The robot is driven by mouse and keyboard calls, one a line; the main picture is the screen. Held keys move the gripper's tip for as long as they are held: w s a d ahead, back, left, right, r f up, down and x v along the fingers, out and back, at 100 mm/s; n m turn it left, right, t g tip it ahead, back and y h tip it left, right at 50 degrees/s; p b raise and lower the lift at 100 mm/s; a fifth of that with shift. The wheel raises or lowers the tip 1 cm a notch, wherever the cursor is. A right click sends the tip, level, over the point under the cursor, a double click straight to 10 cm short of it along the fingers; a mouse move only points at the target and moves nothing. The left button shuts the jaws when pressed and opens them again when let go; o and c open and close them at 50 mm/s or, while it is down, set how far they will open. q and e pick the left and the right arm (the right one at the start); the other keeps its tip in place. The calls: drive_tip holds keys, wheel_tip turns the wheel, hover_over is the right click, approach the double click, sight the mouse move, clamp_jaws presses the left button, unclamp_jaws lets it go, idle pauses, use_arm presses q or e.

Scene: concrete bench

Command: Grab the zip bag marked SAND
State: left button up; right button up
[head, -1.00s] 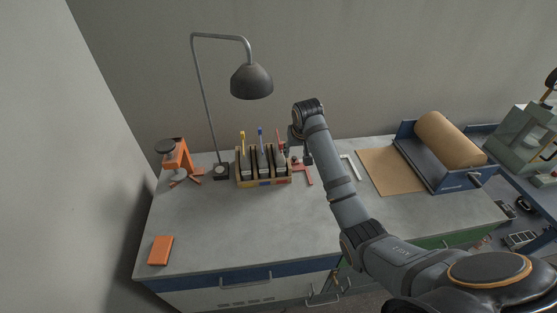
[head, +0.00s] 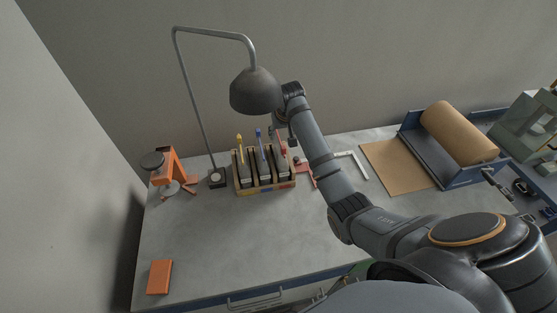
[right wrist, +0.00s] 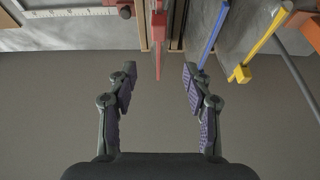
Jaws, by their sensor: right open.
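A wooden rack (head: 264,187) at the back of the bench holds several dark upright slabs with a yellow, a blue and a red strip standing up from them. I cannot read the word SAND on anything, and I cannot tell which item, if any, is the zip bag. My right gripper (head: 283,122) is behind and above the rack's right end, partly hidden by its arm. In the right wrist view my right gripper (right wrist: 160,78) is open and empty. The red strip (right wrist: 159,45) lies between its fingers in the picture, the blue strip (right wrist: 211,35) just right.
A desk lamp (head: 255,92) hangs close to my right gripper. An orange clamp-like stand (head: 170,168) is at left, an orange block (head: 160,276) at front left. A paper roll holder (head: 445,165) stands at right. The middle of the bench is clear.

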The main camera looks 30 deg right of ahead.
sight(280, 141)
drive_tip(key=x, duration=0.3)
drive_tip(key=shift+f, duration=0.15)
drive_tip(key=shift+w+f, duration=0.2)
drive_tip(key=shift+w, duration=0.1)
drive_tip(key=shift+w+d+f+p, duration=0.25)
drive_tip(key=shift+f+p, duration=0.35)
drive_tip(key=shift+p, duration=0.3)
drive_tip(key=x, duration=0.3)
drive_tip(key=shift+f, duration=0.15)
drive_tip(key=shift+w+f, duration=0.15)
drive_tip(key=shift+f, duration=0.05)
drive_tip(key=c, duration=0.7)
clamp_jaws()
use_arm(q)
drive_tip(key=shift+s+r, duration=0.4)
drive_tip(key=shift+r, duration=0.25)
drive_tip(key=shift+s+r, duration=0.35)
drive_tip(key=shift+r, duration=0.25)
use_arm(e)
drive_tip(key=shift+r, duration=0.15)
